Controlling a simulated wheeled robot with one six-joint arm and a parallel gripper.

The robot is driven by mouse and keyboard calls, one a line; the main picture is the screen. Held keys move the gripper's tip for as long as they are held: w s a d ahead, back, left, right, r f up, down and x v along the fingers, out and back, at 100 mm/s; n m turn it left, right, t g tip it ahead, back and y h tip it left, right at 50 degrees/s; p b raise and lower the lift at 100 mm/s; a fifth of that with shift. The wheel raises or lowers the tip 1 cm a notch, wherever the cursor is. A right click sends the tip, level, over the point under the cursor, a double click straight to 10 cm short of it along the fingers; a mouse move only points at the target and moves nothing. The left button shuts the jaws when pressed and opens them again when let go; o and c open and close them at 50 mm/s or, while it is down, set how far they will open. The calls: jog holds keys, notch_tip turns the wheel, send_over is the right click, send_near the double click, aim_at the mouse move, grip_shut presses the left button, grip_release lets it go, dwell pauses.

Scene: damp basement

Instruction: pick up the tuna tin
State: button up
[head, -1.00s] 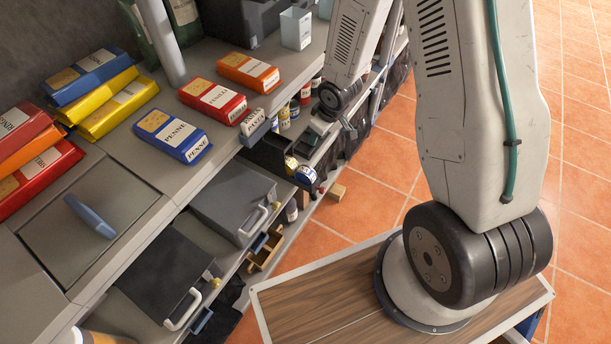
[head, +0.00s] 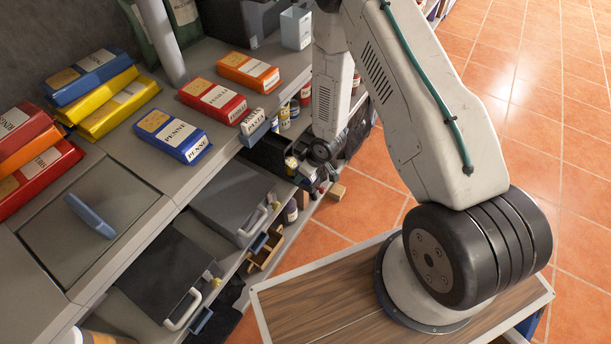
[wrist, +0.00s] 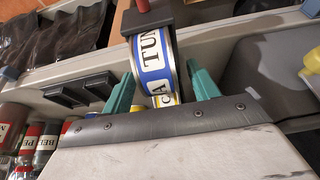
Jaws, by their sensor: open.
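The tuna tin (wrist: 153,75), with a white and blue label reading "TUN", shows at the top middle of the wrist view. My gripper (wrist: 160,70) is open, with one teal finger on each side of the tin's near part. I cannot tell whether either finger touches it. A second strip of label with yellow on it shows just below, close to the gripper's edge; I cannot tell if it is another tin.
A dark block (wrist: 147,18) with a red piece lies against the tin's far end. Several jars (wrist: 45,145) stand at the lower left, and a grey bin (wrist: 275,65) is at the right. Pasta boxes (head: 172,136) lie on the counter. The tiled floor (head: 520,130) is clear.

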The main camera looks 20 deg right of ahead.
jog(key=shift+w+a+f, duration=0.1)
jog(key=shift+f, duration=0.3)
jog(key=shift+c, duration=0.3)
jog(key=c, duration=1.1)
jog(key=shift+r, duration=0.1)
